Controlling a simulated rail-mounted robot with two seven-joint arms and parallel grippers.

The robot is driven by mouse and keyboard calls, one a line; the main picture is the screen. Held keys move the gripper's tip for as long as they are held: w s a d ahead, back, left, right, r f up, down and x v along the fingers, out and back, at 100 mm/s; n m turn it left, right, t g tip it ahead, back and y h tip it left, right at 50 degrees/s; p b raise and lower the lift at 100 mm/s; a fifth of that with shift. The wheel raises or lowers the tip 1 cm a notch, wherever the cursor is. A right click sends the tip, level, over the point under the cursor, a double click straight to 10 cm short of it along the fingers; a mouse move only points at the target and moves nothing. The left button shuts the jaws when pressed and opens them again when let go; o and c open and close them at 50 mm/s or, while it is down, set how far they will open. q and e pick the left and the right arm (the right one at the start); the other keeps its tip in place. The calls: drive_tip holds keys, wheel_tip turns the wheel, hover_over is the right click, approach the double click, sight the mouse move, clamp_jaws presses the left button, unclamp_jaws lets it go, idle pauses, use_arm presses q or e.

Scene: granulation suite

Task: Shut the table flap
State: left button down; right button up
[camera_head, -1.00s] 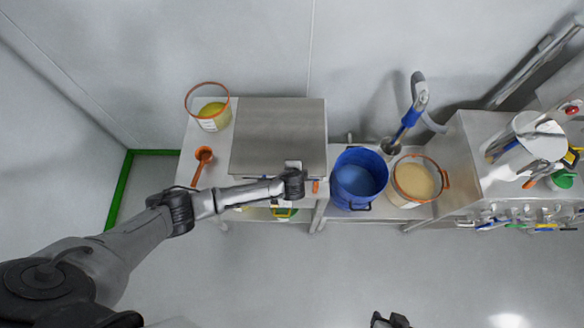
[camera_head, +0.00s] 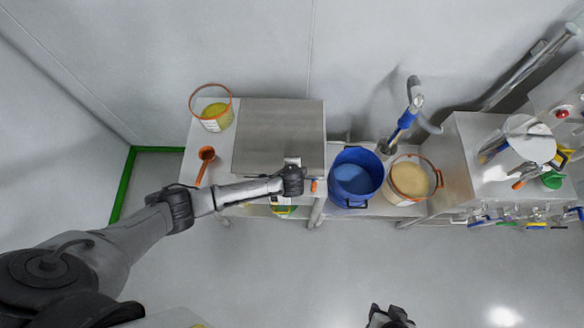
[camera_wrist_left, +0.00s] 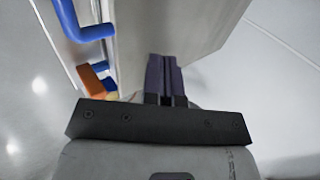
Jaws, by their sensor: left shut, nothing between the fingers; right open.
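The table flap looks to be the grey metal panel (camera_head: 279,133) on the white table (camera_head: 198,135) in the head view. I cannot tell its exact tilt. My left gripper (camera_head: 292,178) is at the panel's front right edge, and the wrist hides its fingers there. In the left wrist view its dark fingers (camera_wrist_left: 164,78) are shut together with nothing between them. A pale grey panel face (camera_wrist_left: 165,25) fills the view just beyond the fingertips; contact is unclear. My right gripper (camera_head: 389,312) is open and empty at the bottom of the head view, far from the table.
A bucket of yellow material (camera_head: 214,112) and an orange scoop (camera_head: 205,160) are on the table's left. A blue bucket (camera_head: 355,178) and a tub of beige powder (camera_head: 411,180) stand right of it. The floor in front is clear.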

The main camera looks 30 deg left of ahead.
use_arm(q)
drive_tip(key=s+d+r, duration=0.4)
drive_tip(key=s, duration=0.3)
wheel_tip(320, 180, up, 19)
drive_tip(key=s+n+h+p, duration=0.2)
drive_tip(key=n+h, duration=0.2)
drive_tip(key=n, duration=0.2)
drive_tip(key=s+a+r+n+p, duration=0.3)
drive_tip(key=s+a+r, duration=0.1)
drive_tip(key=s, duration=0.3)
drive_tip(key=s+a+f+n+g+p, duration=0.1)
drive_tip(key=s+a+f+g+p, duration=0.1)
drive_tip(key=s, duration=1)
wheel_tip(320, 180, down, 2)
drive_tip(key=shift+s+a+f+n+g+p, duration=0.15)
drive_tip(key=shift+s+n+g+p, duration=0.2)
drive_tip(key=shift+g, duration=0.35)
